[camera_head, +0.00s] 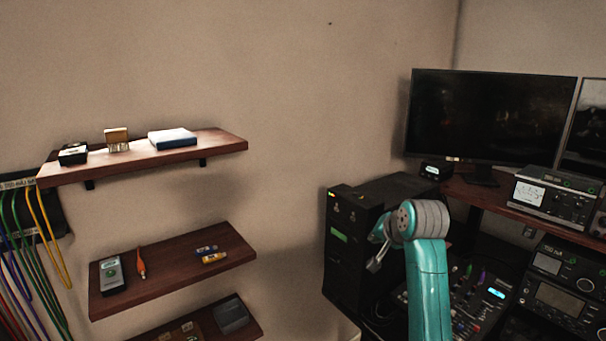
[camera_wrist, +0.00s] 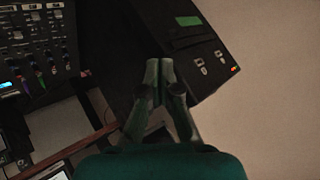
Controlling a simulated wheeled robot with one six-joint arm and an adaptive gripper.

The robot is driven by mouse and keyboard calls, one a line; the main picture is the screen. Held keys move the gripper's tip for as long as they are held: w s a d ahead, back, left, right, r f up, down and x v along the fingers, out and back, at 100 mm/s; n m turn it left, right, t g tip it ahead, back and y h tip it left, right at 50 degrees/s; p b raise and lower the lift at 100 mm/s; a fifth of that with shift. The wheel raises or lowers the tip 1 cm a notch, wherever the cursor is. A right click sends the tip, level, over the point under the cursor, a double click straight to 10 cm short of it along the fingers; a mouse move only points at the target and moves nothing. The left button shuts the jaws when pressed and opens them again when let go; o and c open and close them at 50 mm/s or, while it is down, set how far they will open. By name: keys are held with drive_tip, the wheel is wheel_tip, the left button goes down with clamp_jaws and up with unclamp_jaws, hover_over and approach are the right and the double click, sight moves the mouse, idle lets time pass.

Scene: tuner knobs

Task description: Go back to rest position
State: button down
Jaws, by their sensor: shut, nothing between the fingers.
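My gripper (camera_head: 374,266) is at the end of my teal arm, right of centre in the head view, in front of the black cabinet (camera_head: 342,272). In the wrist view my gripper (camera_wrist: 158,66) has its fingertips together, with nothing between them. The cabinet also shows in the wrist view (camera_wrist: 205,48), with a green display and small knobs on its face, just beyond the fingers. I cannot tell the exact gap between the fingertips and the cabinet; no contact is visible.
A mixer panel with coloured knobs (camera_head: 468,290) lies right of my arm. A desk with a monitor (camera_head: 490,115) and radio units (camera_head: 558,295) stands at the right. Wall shelves (camera_head: 175,268) with small items are at the left. Bare wall lies between shelves and cabinet.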

drive_tip(key=s+f+t, duration=0.1)
drive_tip(key=s+f, duration=0.4)
drive_tip(key=f, duration=0.4)
drive_tip(key=s+f+n, duration=0.1)
drive_tip(key=s+f, duration=0.5)
drive_tip(key=f, duration=0.3)
drive_tip(key=s+f+t, duration=0.1)
drive_tip(key=s+f, duration=0.4)
drive_tip(key=f, duration=0.4)
drive_tip(key=s+f+n+t+h, duration=0.1)
drive_tip(key=s+f, duration=0.3)
drive_tip(key=s, duration=0.6)
drive_tip(key=s+f+n, duration=0.1)
drive_tip(key=s+f, duration=0.3)
drive_tip(key=s, duration=0.6)
drive_tip(key=s+r+n, duration=0.1)
drive_tip(key=s+r, duration=0.3)
drive_tip(key=s, duration=0.6)
drive_tip(key=s+r+n+t, duration=0.1)
drive_tip(key=s+r, duration=0.4)
drive_tip(key=s, duration=0.5)
drive_tip(key=s+r+n+t, duration=0.1)
drive_tip(key=s+r, duration=0.3)
drive_tip(key=s, duration=0.5)
drive_tip(key=shift+s+r+h, duration=0.15)
drive_tip(key=shift+s+h, duration=0.25)
